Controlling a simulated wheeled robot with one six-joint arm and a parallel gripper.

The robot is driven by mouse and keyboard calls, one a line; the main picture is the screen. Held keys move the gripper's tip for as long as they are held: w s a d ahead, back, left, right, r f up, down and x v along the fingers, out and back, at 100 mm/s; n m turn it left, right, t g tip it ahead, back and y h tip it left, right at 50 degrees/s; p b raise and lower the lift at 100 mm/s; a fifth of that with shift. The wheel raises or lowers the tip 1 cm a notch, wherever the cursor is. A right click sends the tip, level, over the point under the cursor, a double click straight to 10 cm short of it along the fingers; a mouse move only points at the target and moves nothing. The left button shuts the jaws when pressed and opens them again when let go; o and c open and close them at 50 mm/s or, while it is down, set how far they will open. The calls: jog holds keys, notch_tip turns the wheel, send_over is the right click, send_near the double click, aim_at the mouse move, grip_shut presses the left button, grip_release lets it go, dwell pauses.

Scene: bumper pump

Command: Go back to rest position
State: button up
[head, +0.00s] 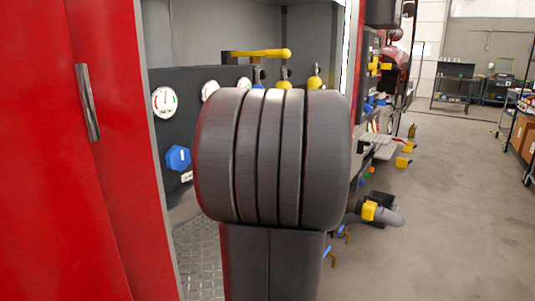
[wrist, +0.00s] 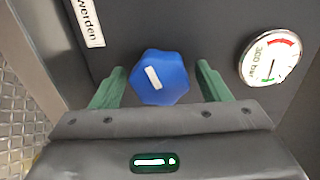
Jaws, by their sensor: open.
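My gripper (wrist: 161,70) shows in the wrist view with its two green fingers spread apart. A blue knob (wrist: 158,78) with a white mark lies between the fingertips in that view, with dark panel visible on both sides of it. No finger visibly touches the knob; I cannot tell how far the fingertips are from the panel. In the head view a blue knob (head: 178,158) sits on the dark panel, left of my dark arm. My gripper is hidden in the head view.
White gauges (head: 164,102) and a yellow lever (head: 262,54) are on the panel; another gauge (wrist: 269,56) is in the wrist view. A red door (head: 70,150) stands at left. A yellow-and-grey hose fitting (head: 372,212) sticks out at right. Open floor (head: 435,220) lies farther right.

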jog(key=m+p, duration=0.3)
jog(key=p, duration=0.2)
jog(key=m+p, duration=0.3)
jog(key=p, duration=0.2)
jog(key=shift+r+m, duration=0.2)
jog(key=shift+m, duration=0.2)
jog(key=m+p, duration=0.3)
jog(key=p, duration=0.2)
jog(key=shift+m+y, duration=0.3)
jog(key=shift+f+m+p, duration=0.25)
jog(key=shift+m+p, duration=0.45)
jog(key=shift+p, duration=0.35)
jog(key=shift+s+f, duration=0.1)
